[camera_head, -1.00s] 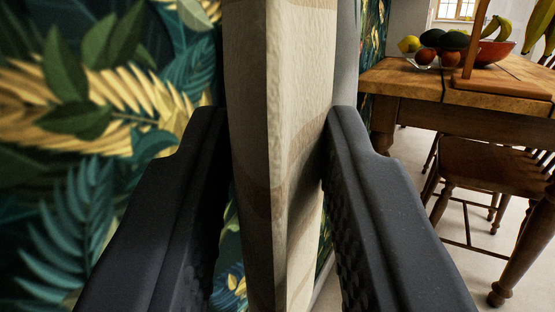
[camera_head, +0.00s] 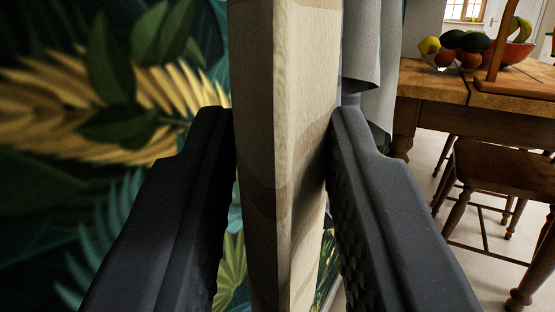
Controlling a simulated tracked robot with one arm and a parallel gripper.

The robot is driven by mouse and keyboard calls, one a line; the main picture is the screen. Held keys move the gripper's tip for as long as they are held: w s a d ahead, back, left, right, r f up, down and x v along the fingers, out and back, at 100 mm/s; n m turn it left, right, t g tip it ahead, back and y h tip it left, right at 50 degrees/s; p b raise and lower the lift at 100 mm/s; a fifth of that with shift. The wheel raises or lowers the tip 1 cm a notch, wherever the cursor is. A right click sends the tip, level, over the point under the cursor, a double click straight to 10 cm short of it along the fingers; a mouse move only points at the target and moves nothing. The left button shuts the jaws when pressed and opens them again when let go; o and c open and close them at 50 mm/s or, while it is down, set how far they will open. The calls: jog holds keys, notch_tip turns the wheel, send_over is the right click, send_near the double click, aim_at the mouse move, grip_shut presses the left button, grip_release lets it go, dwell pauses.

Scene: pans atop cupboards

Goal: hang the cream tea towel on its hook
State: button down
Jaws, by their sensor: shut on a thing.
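The cream tea towel (camera_head: 285,130) hangs upright between the two dark fingers of my gripper (camera_head: 283,130), in the middle of the view. My gripper is shut on it. The towel runs past the top and bottom of the frame, so its ends are out of sight. It has faint tan bands. The hook is not visible.
A wall with dark green and yellow leaf wallpaper (camera_head: 120,120) is close at the left. A grey cloth (camera_head: 378,60) hangs just behind the towel to the right. Farther right stand a wooden table (camera_head: 440,85) with a fruit bowl (camera_head: 516,54) and a chair (camera_head: 490,168).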

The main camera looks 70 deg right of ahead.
jog(key=shift+w+d+f+p, duration=0.2)
jog(key=shift+w+f, duration=0.15)
jog(key=shift+w, duration=0.35)
jog(key=shift+w+d+f+p, duration=0.2)
jog(key=shift+w+f, duration=0.1)
jog(key=shift+w, duration=0.35)
jog(key=c, duration=1.1)
grip_release()
